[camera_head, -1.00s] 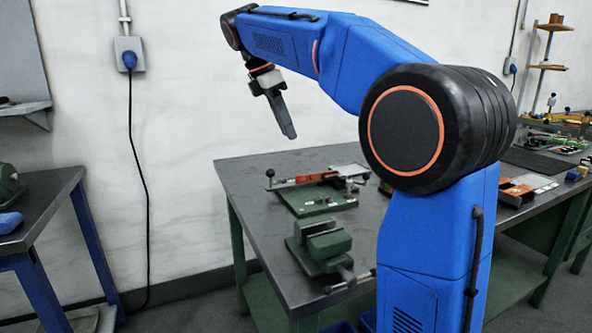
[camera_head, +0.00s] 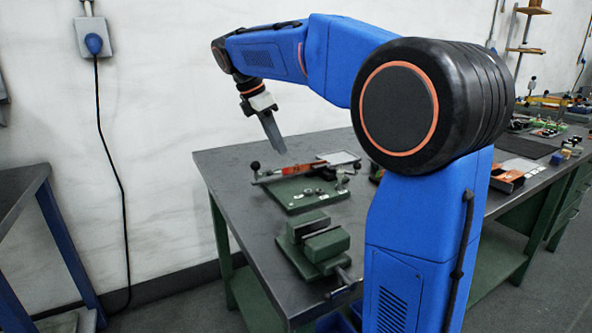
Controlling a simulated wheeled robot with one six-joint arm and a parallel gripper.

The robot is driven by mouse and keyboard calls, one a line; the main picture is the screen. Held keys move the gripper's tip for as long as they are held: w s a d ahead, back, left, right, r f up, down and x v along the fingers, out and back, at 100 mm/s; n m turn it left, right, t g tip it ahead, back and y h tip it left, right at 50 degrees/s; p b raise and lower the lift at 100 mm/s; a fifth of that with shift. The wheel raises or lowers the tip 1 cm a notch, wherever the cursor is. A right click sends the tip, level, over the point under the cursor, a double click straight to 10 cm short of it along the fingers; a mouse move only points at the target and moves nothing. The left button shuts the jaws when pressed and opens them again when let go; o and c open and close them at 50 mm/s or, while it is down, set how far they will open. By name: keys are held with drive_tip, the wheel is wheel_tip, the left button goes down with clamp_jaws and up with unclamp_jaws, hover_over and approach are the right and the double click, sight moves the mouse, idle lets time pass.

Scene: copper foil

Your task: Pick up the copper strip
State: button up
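A thin orange-red strip (camera_head: 300,168), which looks like the copper strip, lies along the back of a green fixture plate (camera_head: 304,204) on the workbench. It is small in this view and its ends are hard to make out. My gripper (camera_head: 276,143) hangs above and a little left of the strip, fingers pointing down and slightly right. It appears apart from the strip. The fingers are seen edge-on and overlap, so the gap between them is hidden. Nothing shows in them.
A green vise (camera_head: 319,247) stands at the bench's near side, in front of the fixture. A pale flat plate (camera_head: 340,158) lies behind the strip. The dark bench top (camera_head: 228,171) is bare to the left. My own arm hides part of the bench at right.

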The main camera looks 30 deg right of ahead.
sight(296, 169)
drive_tip(key=shift+x, duration=3.75)
drive_tip(key=shift+w+d, duration=0.15)
clamp_jaws()
drive_tip(key=shift+r, duration=0.1)
